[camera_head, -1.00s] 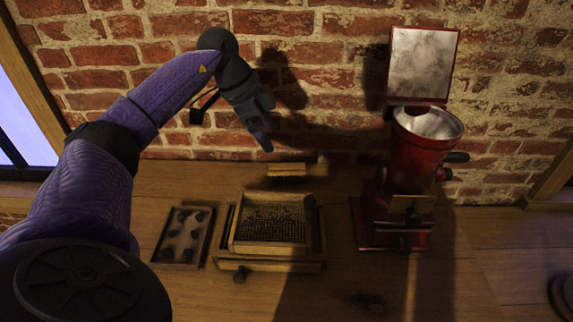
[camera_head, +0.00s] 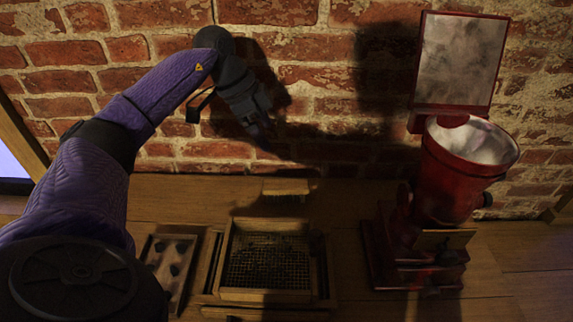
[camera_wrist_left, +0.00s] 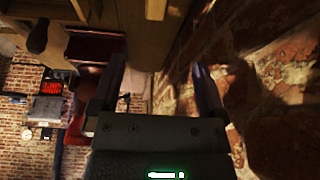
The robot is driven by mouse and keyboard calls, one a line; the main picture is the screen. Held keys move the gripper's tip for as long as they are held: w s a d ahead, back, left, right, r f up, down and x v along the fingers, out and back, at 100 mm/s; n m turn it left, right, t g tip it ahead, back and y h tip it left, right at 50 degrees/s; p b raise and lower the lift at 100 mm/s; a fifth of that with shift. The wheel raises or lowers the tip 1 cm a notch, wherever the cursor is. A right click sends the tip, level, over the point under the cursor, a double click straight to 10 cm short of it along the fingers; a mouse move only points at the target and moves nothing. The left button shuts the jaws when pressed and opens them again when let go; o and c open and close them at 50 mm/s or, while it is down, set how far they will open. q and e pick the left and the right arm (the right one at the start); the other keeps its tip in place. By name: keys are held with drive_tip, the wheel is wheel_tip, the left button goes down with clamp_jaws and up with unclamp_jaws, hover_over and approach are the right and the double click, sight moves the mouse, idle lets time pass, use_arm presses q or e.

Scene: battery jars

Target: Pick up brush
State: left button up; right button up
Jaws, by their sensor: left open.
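The brush (camera_head: 286,187) appears as a small pale wooden block at the back of the worktop, by the brick wall and behind the wooden sieve tray. Its underside is in dark shadow. In the left wrist view a pale wooden piece (camera_wrist_left: 156,9), likely the brush, shows at the top edge. My left gripper (camera_head: 262,135) is above and slightly left of the brush, close to the wall, pointing down. Its two fingers stand apart in the wrist view (camera_wrist_left: 160,80) with nothing between them. My right gripper is not in view.
The sieve tray (camera_head: 223,265) sits in front of the brush. A shallow tray with several dark lumps (camera_head: 170,262) is left of it. A tall red grinder (camera_head: 440,195) with a metal hopper stands to the right. The brick wall (camera_head: 330,100) closes off the back.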

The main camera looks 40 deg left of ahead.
use_arm(q)
drive_tip(key=b, duration=0.5)
approach(283, 183)
drive_tip(key=shift+w+a+f, duration=0.1)
drive_tip(key=shift+w+f, duration=0.1)
drive_tip(key=shift+f, duration=0.3)
drive_tip(key=shift+w+f, duration=0.2)
drive_tip(key=shift+f, duration=0.25)
drive_tip(key=b+x, duration=0.1)
drive_tip(key=x, duration=0.2)
drive_tip(key=b+x, duration=0.1)
drive_tip(key=x, duration=0.2)
drive_tip(key=b+x, duration=0.1)
drive_tip(key=x, duration=0.2)
drive_tip(key=shift+s+d+f, duration=0.15)
drive_tip(key=shift+d, duration=0.3)
drive_tip(key=shift+f, duration=0.15)
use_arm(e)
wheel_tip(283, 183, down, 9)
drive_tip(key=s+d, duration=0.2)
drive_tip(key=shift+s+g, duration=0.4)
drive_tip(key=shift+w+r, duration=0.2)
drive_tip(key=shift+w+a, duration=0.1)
